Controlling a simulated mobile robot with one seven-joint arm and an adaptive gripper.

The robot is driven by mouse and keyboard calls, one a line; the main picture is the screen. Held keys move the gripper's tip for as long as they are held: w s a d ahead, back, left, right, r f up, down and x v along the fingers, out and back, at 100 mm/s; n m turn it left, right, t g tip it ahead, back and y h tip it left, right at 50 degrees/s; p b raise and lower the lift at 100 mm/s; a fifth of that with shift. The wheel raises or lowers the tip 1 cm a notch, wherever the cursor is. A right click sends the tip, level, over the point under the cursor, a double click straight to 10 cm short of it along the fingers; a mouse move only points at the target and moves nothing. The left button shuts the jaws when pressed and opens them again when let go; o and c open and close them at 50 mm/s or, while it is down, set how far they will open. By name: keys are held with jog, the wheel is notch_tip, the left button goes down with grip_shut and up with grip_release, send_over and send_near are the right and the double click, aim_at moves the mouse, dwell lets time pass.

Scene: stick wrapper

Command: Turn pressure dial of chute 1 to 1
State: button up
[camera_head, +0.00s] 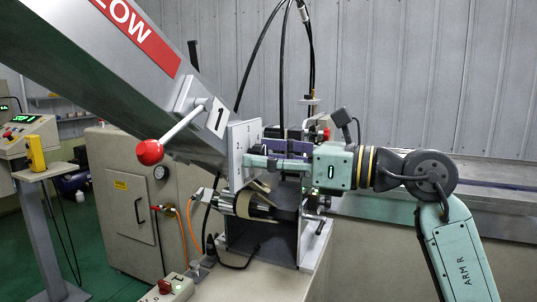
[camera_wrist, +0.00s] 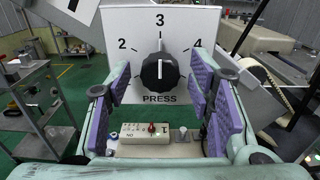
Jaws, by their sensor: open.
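Chute 1 (camera_head: 105,75) is the large sloping grey metal chute, with a "1" label (camera_head: 219,118) and a red-knobbed lever (camera_head: 150,151). At its lower end is a white dial plate (camera_head: 237,140), seen nearly edge-on. In the wrist view the plate (camera_wrist: 112,25) reads "PRESS" and shows 2, 3 and 4. No 1 is visible there. The black pressure dial (camera_wrist: 160,73) has its white mark up, towards 3. My gripper (camera_head: 257,158) faces the plate. In the wrist view my gripper (camera_wrist: 161,80) is open, its purple pads left and right of the dial. Contact cannot be told.
Below the plate is a clamp-like mechanism (camera_head: 250,205). A small control box with a red button (camera_wrist: 150,132) lies below the dial in the wrist view. Black cables (camera_head: 283,60) hang behind my gripper. A beige cabinet (camera_head: 125,200) stands at left.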

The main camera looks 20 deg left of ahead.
jog(key=shift+c, duration=0.4)
grip_shut()
jog(key=shift+f+n+b, duration=0.1)
jog(key=shift+n+b, duration=0.2)
jog(key=shift+w+r+n+b, duration=0.1)
jog(key=shift+n+b, duration=1.7)
jog(key=shift+n, duration=4.05)
jog(key=shift+r+n+b, duration=0.1)
jog(key=shift+n+b, duration=1.65)
jog(key=shift+n, duration=4.1)
